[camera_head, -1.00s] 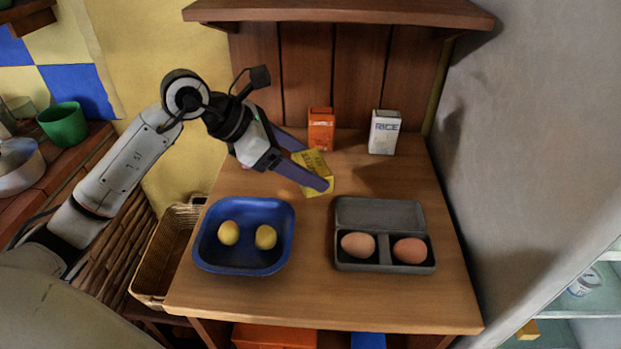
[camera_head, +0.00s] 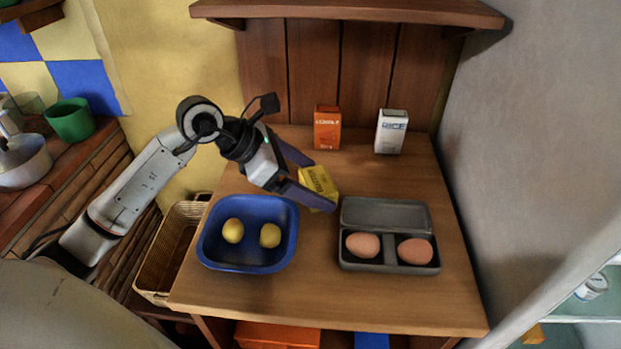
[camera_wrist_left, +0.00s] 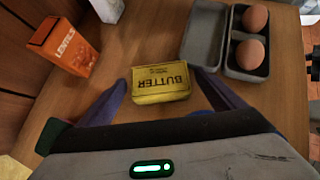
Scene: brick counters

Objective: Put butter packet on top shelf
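The yellow butter packet (camera_head: 318,183) is between the two fingers of my left gripper (camera_head: 324,187), above or on the wooden counter. In the left wrist view the packet (camera_wrist_left: 161,84) faces the camera, with its lettering upside down. My right gripper is not in view.
On the counter (camera_head: 330,305) stand an orange lentils box (camera_head: 327,128) and a white rice box (camera_head: 391,132) at the back. A blue tray (camera_head: 247,262) with two yellow fruits is at front left, a grey egg case (camera_head: 385,214) at right. A wall bounds the right side.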

